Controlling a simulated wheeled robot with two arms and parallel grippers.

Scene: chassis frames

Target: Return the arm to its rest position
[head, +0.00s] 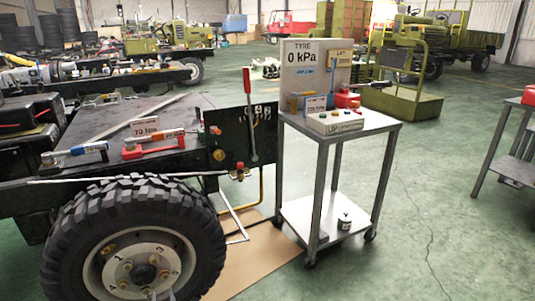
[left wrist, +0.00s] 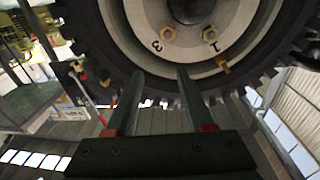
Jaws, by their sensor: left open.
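My left gripper (left wrist: 160,74) is open and empty in the left wrist view, its two dark fingers apart and pointing at the wheel. The wheel (left wrist: 150,35) fills the top of that view, with the numbers 3 and 1 beside brass nuts on its pale rim. In the head view the black-tyred wheel (head: 75,245) is at the lower left. My right gripper is in neither view.
A chassis deck (head: 110,125) bears a blue wrench (head: 85,149) and a red one (head: 150,144). Right of it stands a grey trolley (head: 385,124) with a gauge board (head: 305,75) and control box (head: 335,122). A metal bench (head: 510,115) is at the right edge. Green floor between them is clear.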

